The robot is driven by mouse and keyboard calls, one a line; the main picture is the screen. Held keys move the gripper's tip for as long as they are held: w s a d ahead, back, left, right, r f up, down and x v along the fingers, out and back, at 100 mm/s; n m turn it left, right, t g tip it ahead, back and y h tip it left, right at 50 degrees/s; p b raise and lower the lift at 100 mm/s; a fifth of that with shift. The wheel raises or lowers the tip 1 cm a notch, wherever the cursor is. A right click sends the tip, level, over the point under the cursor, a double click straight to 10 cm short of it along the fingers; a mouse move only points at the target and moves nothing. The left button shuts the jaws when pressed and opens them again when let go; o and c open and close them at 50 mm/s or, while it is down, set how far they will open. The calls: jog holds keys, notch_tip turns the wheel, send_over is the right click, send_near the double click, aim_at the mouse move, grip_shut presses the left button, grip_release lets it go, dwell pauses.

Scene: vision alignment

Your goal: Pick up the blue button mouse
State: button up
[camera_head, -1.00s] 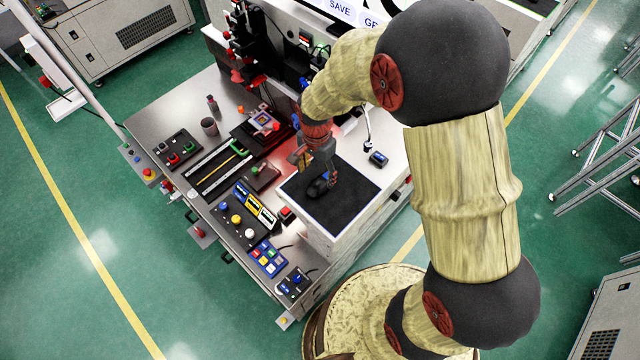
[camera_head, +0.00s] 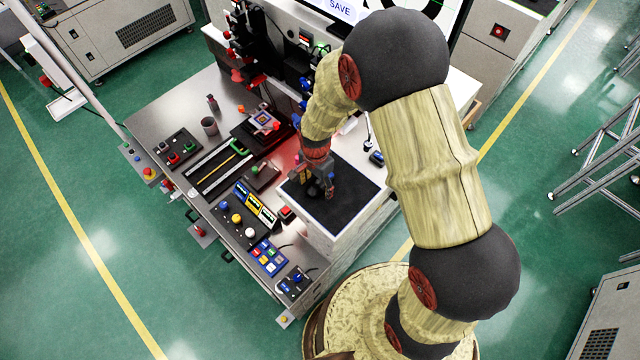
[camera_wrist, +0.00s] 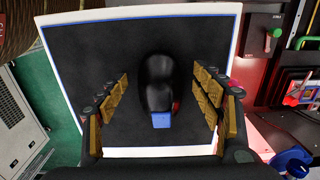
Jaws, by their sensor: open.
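The mouse (camera_wrist: 157,82) is black with a blue button (camera_wrist: 162,120) at its near end. It lies on a dark mat (camera_wrist: 85,55) with a white edge. In the wrist view my gripper (camera_wrist: 160,98) is open, with its yellow-padded fingers on either side of the mouse and a gap on each side. In the head view my gripper (camera_head: 318,190) is low over the mat (camera_head: 345,205) and mostly hides the mouse (camera_head: 313,190). I cannot tell the exact height of the fingertips above the mat.
Left of the mat, the workbench holds a panel of coloured buttons (camera_head: 268,257), yellow and blue boxes (camera_head: 255,205) and a dark cup (camera_head: 209,126). A small dark device (camera_head: 377,158) sits right of the mat. The mat's near right part is clear.

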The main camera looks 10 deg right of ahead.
jog(key=shift+c, duration=0.7)
jog(key=c, duration=1.1)
jog(key=shift+c, duration=0.2)
